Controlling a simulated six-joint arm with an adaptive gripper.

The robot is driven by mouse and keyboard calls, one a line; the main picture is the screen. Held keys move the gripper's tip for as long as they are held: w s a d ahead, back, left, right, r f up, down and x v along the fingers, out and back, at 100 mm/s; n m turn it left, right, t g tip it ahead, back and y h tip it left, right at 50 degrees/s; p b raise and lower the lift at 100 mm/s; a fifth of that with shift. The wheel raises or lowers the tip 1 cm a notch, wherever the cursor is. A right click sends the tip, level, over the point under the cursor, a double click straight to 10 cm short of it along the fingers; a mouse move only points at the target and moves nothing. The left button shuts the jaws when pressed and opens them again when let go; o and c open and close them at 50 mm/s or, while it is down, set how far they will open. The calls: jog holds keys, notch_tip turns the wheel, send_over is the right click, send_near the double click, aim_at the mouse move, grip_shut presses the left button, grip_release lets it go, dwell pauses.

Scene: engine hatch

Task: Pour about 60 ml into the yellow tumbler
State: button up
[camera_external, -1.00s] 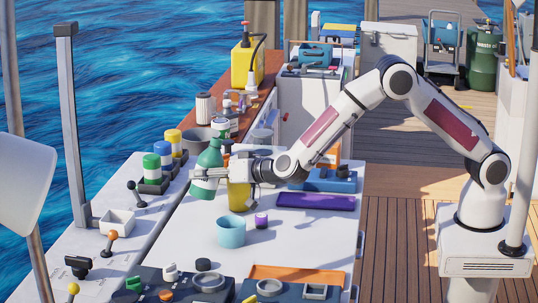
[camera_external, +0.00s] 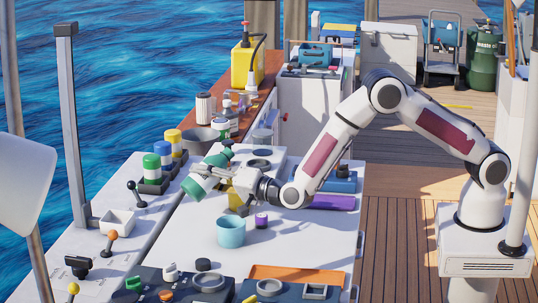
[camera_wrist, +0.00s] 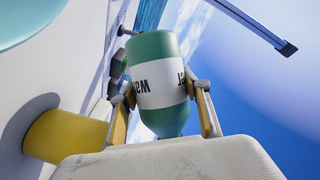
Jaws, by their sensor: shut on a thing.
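My gripper (camera_external: 212,178) is shut on a green bottle (camera_external: 193,189) with a white label, held above the white table. The bottle leans well over: its wide base is at the lower left and its narrow end at the upper right. The wrist view shows the bottle (camera_wrist: 153,48) between both fingers, its label partly reading "wa". The yellow tumbler (camera_external: 236,200) stands on the table just right of and below the bottle, partly hidden by my gripper. It also shows in the wrist view (camera_wrist: 65,135) at the lower left. No liquid is visible.
A light-blue cup (camera_external: 231,234) stands in front of the tumbler, with a small purple object (camera_external: 261,220) beside it. A grey bowl (camera_external: 200,139) and a rack of coloured jars (camera_external: 163,165) are behind and left. A purple tray (camera_external: 333,202) lies to the right.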

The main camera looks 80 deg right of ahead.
jog(key=shift+w+a+r+m, duration=0.1)
jog(key=shift+a+r+m, duration=0.05)
jog(key=shift+r+m, duration=0.25)
jog(key=shift+w+a+m+t+h, duration=0.15)
jog(key=shift+m+t+h, duration=0.15)
jog(key=shift+m+t, duration=0.45)
jog(key=shift+s+d+m+h, duration=0.15)
jog(key=shift+m, duration=0.45)
jog(key=shift+s+d+m+h, duration=0.1)
jog(key=shift+d+m+h, duration=0.05)
jog(key=shift+m, duration=0.4)
jog(key=shift+r+m, duration=0.35)
jog(key=shift+m, duration=0.05)
jog(key=shift+s+r+m+t+h, duration=0.1)
jog(key=shift+r+m+t+h, duration=0.55)
jog(key=shift+m, duration=0.25)
jog(key=shift+w+a+r, duration=0.15)
jog(key=shift+w+a, duration=0.05)
jog(key=shift+w, duration=0.05)
jog(key=shift+w+a, duration=0.15)
jog(key=shift+a, duration=0.05)
jog(key=shift+w, duration=0.1)
jog(key=shift+r+m+h, duration=0.25)
jog(key=shift+r+m, duration=0.05)
jog(key=shift+m, duration=0.3)
